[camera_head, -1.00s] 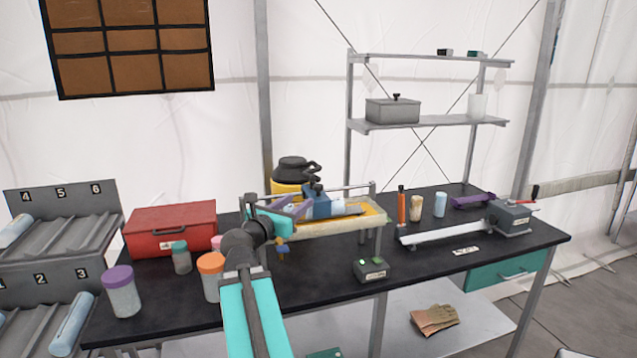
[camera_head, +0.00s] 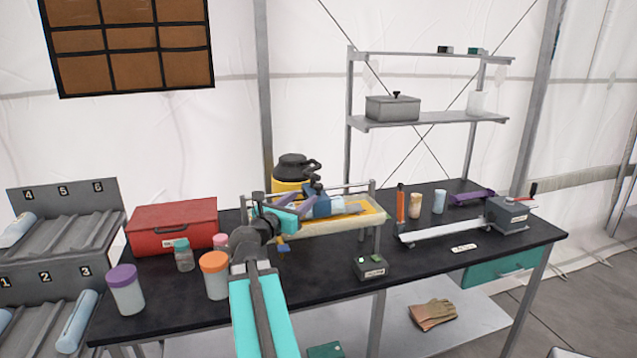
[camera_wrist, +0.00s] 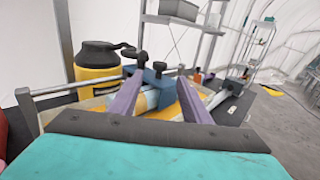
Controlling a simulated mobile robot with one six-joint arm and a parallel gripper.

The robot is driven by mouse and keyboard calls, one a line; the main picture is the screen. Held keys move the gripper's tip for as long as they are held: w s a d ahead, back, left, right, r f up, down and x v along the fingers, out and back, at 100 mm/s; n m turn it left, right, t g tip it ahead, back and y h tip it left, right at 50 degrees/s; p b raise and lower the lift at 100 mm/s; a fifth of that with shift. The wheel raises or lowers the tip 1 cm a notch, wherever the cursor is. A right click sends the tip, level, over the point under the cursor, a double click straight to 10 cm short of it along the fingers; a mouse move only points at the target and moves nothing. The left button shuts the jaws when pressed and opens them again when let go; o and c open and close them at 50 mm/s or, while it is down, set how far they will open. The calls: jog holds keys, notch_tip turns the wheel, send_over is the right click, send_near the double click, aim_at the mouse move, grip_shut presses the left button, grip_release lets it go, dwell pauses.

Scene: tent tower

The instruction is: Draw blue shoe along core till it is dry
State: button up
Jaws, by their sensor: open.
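The blue shoe (camera_head: 314,189), a blue block with a dark knob on top, sits on the pale blue core (camera_head: 338,208) in a yellow-lined tray (camera_head: 376,217) on a metal frame. In the wrist view the blue shoe (camera_wrist: 157,75) shows between and beyond my fingers, with part of the core (camera_wrist: 150,99) below it. My gripper (camera_head: 297,205) has purple fingers and is open, at the near left side of the shoe. The wrist view shows the gripper (camera_wrist: 165,88) with its fingers spread. I cannot tell whether a finger touches the shoe, and the core's left part is hidden.
A yellow jug (camera_head: 290,172) with a black lid stands behind the tray. A red box (camera_head: 172,226) and several lidded jars, one orange-topped (camera_head: 214,275), are left of my arm. A small button box (camera_head: 370,267) sits in front. Bottles and a long rail (camera_head: 445,230) are right.

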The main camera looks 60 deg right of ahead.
aim_at(316, 188)
jog(key=shift+d+p, duration=1.25)
jog(key=shift+d, duration=4.5)
grip_shut()
